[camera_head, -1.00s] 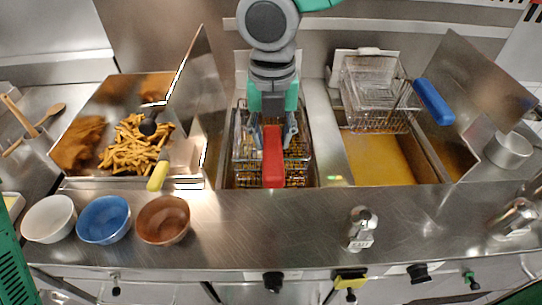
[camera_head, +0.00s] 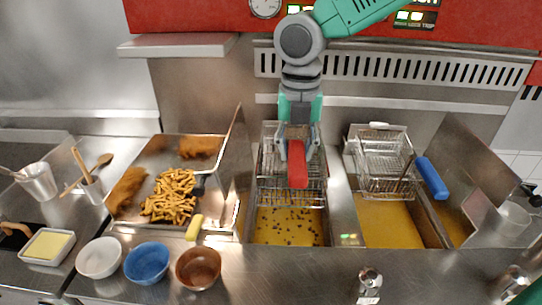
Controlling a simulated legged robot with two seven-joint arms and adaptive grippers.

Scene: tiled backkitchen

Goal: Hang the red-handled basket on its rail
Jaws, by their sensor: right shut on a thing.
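The red-handled basket (camera_head: 271,188) is a wire basket over the back part of the left fryer vat, clear of the oil in front of it. Its red handle (camera_head: 297,173) points toward me. My right gripper (camera_head: 298,150) comes down from above and is shut on this handle, with a finger on each side. The back edge of the basket is near the rear wall; the gripper partly hides it, and I cannot tell whether it touches the rail. My left gripper is not in view.
A blue-handled basket (camera_head: 383,165) sits raised at the back of the right vat. Oil with dark bits (camera_head: 288,228) lies in the left vat. A tray of fries (camera_head: 170,197) with a yellow-handled scoop (camera_head: 194,228) is at left. Several bowls stand along the front counter.

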